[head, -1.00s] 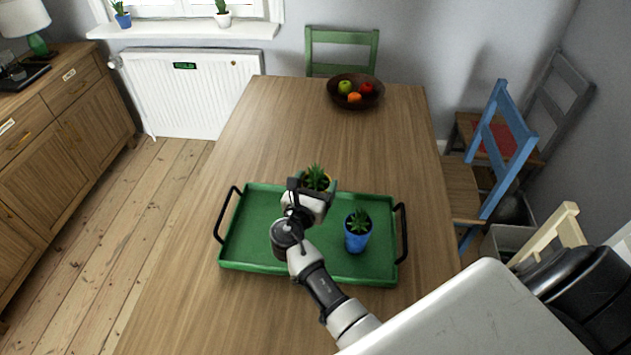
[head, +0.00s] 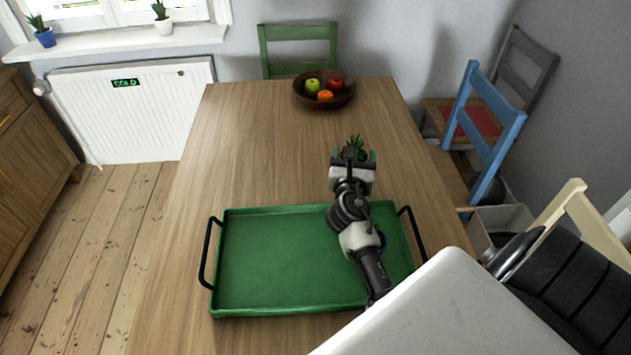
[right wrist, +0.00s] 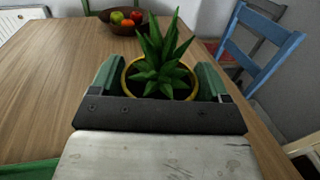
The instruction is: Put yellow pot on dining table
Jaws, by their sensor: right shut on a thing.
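The yellow pot (right wrist: 127,77) holds a spiky green plant (right wrist: 163,62). My right gripper (right wrist: 161,80) is shut on it, with one green finger on each side of the rim. In the head view my right gripper (head: 353,160) and the plant (head: 356,146) are over the bare dining table (head: 262,150), beyond the far edge of the green tray (head: 280,265). The pot's base is hidden, so I cannot tell whether it touches the table. My left gripper is not in view.
A brown bowl (head: 324,93) of fruit stands at the table's far end. A blue chair (head: 483,130) is at the right side and a green chair (head: 297,42) at the far end. Bare tabletop lies left of the gripper. My arm covers the tray's right part.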

